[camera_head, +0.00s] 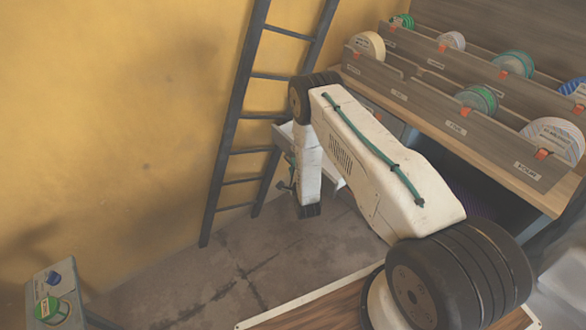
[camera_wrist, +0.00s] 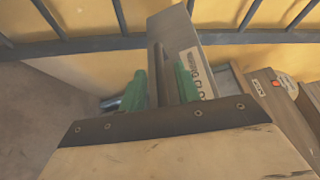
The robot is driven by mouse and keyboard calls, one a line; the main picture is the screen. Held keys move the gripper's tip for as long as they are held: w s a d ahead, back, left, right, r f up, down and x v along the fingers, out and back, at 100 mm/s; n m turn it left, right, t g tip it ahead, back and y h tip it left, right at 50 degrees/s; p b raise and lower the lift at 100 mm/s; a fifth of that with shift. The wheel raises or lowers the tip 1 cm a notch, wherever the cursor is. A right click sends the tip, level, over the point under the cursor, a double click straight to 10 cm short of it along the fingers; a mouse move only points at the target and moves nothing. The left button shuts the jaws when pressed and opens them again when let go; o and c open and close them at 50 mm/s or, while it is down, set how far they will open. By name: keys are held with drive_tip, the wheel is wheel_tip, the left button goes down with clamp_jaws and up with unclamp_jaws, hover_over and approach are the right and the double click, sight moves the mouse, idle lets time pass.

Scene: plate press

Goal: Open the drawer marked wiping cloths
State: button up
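The wiping-cloths drawer (camera_wrist: 200,35) is a grey box in the wrist view. Its label (camera_wrist: 198,72) is partly covered, with letters like "NG CLO" legible. A dark upright bar (camera_wrist: 160,72), apparently its handle, stands in front of the label face. My gripper (camera_wrist: 160,85) has its two green fingers apart, one on each side of the bar. Narrow gaps seem to show beside the bar, so I see no firm grip. In the head view a pale grey box (camera_head: 283,132), likely this drawer, shows below the bench end, largely hidden by my arm; how far it stands out is unclear.
A dark ladder (camera_head: 236,125) leans at the yellow wall behind the drawer. The wooden bench (camera_head: 545,198) at right carries racks with several discs. The floor between is clear.

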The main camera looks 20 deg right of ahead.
drive_tip(key=s+a, duration=0.1)
drive_tip(key=s, duration=0.6)
drive_tip(key=shift+s+r, duration=0.3)
drive_tip(key=shift+s, duration=0.05)
drive_tip(key=shift+a, duration=0.1)
